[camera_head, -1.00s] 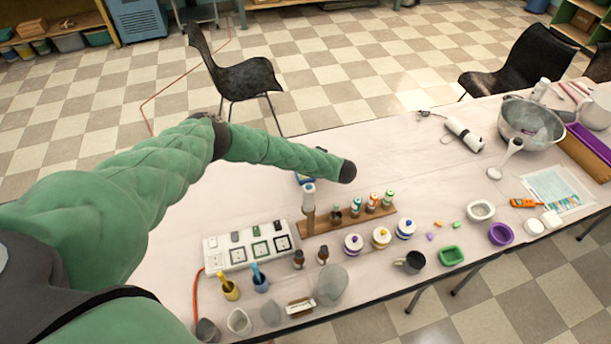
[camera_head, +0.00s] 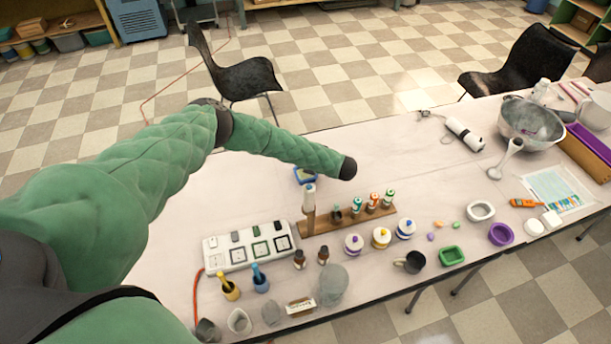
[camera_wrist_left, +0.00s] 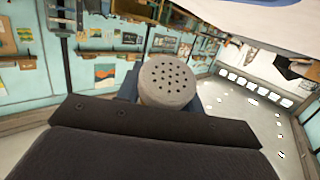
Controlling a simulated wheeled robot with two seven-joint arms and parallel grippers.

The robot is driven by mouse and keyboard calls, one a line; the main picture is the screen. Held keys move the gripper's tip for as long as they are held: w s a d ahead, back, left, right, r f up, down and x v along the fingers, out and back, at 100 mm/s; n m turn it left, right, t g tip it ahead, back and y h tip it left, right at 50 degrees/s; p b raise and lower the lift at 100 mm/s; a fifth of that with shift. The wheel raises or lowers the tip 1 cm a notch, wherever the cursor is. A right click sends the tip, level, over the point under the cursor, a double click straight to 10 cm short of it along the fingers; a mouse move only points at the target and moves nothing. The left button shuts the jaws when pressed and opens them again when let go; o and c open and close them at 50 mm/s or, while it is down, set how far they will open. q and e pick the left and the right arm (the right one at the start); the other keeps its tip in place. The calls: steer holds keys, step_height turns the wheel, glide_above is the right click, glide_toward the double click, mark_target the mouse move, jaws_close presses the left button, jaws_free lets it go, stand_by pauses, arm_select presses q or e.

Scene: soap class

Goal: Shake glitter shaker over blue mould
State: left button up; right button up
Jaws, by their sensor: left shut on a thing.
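A small blue mould (camera_head: 304,175) lies on the table, partly hidden behind my left forearm. My left arm reaches in from the left and its dark end is above the table, just right of the mould in the picture. My left gripper does not show clearly in the head view. In the left wrist view my left gripper (camera_wrist_left: 166,112) is shut on a shaker (camera_wrist_left: 168,82) with a grey, round, perforated top. The shaker's lower body is hidden behind the dark gripper parts. My right gripper is not in view.
A wooden rack (camera_head: 347,219) with small bottles stands in front of the mould. A white power strip (camera_head: 246,247) is to its left. Lidded jars, a green mould (camera_head: 452,256) and a purple mould (camera_head: 501,234) are to the right. The table's back middle is clear.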

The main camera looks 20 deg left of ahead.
arm_select(q)
steer(key=shift+r, duration=0.9)
steer(key=f, duration=0.2)
steer(key=shift+s+f, duration=0.25)
steer(key=shift+f, duration=0.45)
steer(key=shift+w+d+r, duration=0.1)
steer(key=shift+w+r, duration=0.2)
steer(key=shift+r, duration=0.25)
steer(key=shift+s+r, duration=0.1)
steer(key=shift+r, duration=1.45)
steer(key=shift+f, duration=2)
